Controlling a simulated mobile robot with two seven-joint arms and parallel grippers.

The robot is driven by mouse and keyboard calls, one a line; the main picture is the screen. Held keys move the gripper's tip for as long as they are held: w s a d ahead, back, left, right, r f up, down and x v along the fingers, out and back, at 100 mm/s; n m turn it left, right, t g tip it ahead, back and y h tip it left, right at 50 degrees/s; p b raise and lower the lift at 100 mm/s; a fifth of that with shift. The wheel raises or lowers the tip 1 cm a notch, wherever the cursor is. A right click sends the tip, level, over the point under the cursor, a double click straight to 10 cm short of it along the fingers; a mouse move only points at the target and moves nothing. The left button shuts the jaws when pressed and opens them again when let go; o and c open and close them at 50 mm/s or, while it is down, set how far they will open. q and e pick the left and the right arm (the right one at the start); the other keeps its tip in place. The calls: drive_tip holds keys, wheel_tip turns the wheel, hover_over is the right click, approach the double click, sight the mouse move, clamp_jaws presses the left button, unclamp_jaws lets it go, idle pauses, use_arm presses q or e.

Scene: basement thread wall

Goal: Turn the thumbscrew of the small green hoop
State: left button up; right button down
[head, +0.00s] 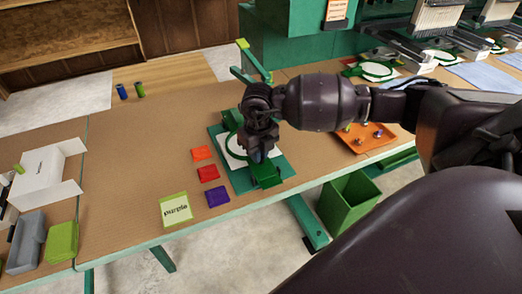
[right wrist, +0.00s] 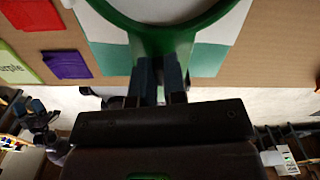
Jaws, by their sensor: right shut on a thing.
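The small green hoop (right wrist: 172,28) lies flat with white cloth inside it, on a green and white mat (head: 215,137). In the head view my right arm covers much of it. My right gripper (head: 262,152) points down at the hoop's near end. In the right wrist view its two bluish fingers (right wrist: 160,78) are close together at the hoop's narrow green neck, shut on its thumbscrew. The screw itself is hidden between them. A small dark shape with blue tips (right wrist: 36,112) at the wrist view's left looks like my left gripper; its jaws are unclear.
Orange, red and purple patches (head: 217,196) and a "purple" card (head: 175,209) lie left of the mat. An orange tray (head: 372,143) with small parts is to the right. A green bin (head: 347,203) stands below. The brown bench top (head: 125,160) is clear at left.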

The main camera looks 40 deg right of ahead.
drive_tip(key=shift+r+m+p, duration=0.15)
drive_tip(key=shift+m+p, duration=0.3)
drive_tip(key=shift+m, duration=0.65)
drive_tip(key=c, duration=1.2)
unclamp_jaws()
drive_tip(key=shift+o, duration=0.2)
wheel_tip(320, 180, up, 10)
drive_tip(key=p, duration=0.1)
drive_tip(key=shift+r, duration=0.25)
